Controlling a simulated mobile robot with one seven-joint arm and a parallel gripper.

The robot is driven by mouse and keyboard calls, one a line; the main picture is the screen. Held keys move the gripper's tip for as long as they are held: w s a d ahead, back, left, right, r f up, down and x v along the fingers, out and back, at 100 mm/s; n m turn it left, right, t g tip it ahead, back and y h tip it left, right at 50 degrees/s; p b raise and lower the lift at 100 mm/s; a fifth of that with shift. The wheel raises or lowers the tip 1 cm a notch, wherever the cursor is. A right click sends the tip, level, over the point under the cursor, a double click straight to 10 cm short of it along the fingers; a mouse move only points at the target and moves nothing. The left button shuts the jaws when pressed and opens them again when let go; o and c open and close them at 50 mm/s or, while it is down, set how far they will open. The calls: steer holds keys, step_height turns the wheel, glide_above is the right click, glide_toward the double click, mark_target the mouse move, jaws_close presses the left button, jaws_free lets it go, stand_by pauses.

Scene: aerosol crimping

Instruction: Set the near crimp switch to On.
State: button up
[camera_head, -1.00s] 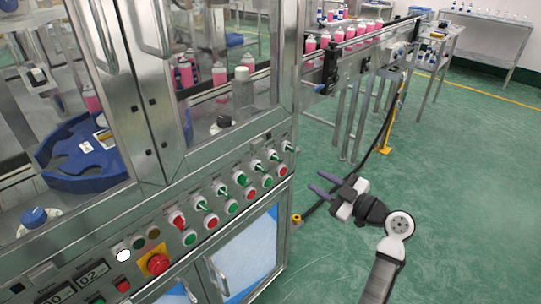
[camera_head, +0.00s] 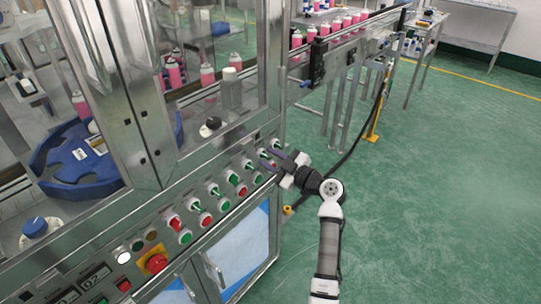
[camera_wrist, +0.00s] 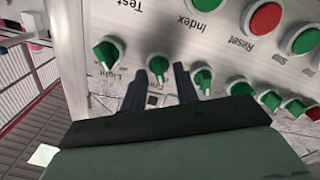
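The crimp switch (camera_wrist: 158,67) is a green knob on a white base on the machine's front panel. Its label, beginning "Cri", appears upside down and is partly hidden in the wrist view. My gripper (camera_wrist: 160,72) is open, with its two dark fingers on either side of this knob and a gap visible on both sides. I cannot tell whether a finger touches it. In the head view my gripper (camera_head: 267,158) is at the right end of the upper switch row, where it partly hides the switches. The knob's exact setting is unclear.
A green light switch (camera_wrist: 106,53) lies left of the crimp switch in the wrist view; another green knob (camera_wrist: 203,79) lies right. A red reset button (camera_wrist: 265,18) is nearby. A red emergency stop (camera_head: 156,263) is farther along the panel. Open floor lies right.

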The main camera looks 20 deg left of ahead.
steer(key=shift+a, duration=0.1)
steer(key=shift+c, duration=0.4)
jaws_close()
steer(key=shift+f+m+b, duration=0.1)
steer(key=shift+m+b, duration=0.2)
steer(key=shift+b, duration=0.1)
steer(key=shift+w+m+b, duration=0.1)
steer(key=shift+m+b, duration=0.75)
steer(key=shift+m, duration=0.15)
steer(key=m+b, duration=0.1)
steer(key=m, duration=0.1)
steer(key=shift+m, duration=0.3)
steer(key=m, duration=0.3)
steer(key=shift+w+b, duration=0.1)
steer(key=shift+b, duration=0.2)
steer(key=shift+m, duration=1.8)
